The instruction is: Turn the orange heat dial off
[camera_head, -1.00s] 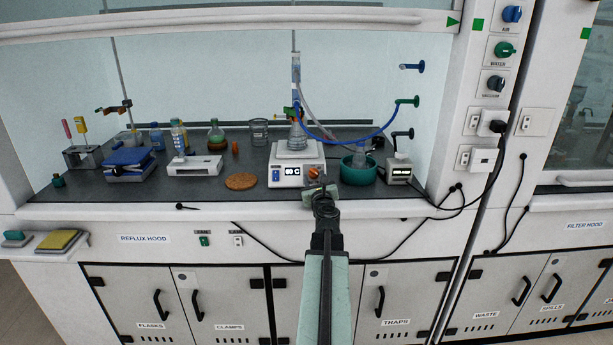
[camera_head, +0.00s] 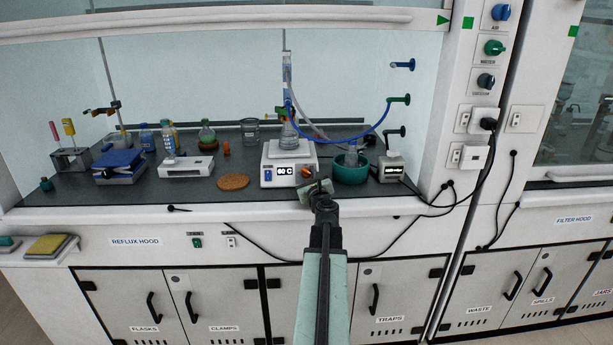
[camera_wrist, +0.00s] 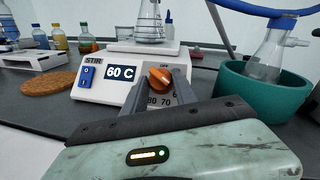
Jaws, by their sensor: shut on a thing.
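The orange heat dial (camera_wrist: 160,78) is on the front of the white hotplate stirrer (camera_wrist: 100,92), right of its display (camera_wrist: 121,72), which reads 60 C. My gripper (camera_wrist: 158,84) has its two fingers closed around the dial. OFF is printed above the dial, and 80 and 70 show below it; other marks are hidden behind the fingers. In the head view the dial (camera_head: 306,172) shows just beyond my gripper (camera_head: 314,186), which reaches over the hood's front edge. A clear flask (camera_head: 288,134) stands on the hotplate.
A teal bowl (camera_head: 350,172) with a flask stands close right of the hotplate. A cork mat (camera_head: 233,182) lies to its left. Blue tubing (camera_head: 345,138) runs from the glassware to the hood's right wall. The hood's white front ledge (camera_head: 120,217) passes beneath my arm.

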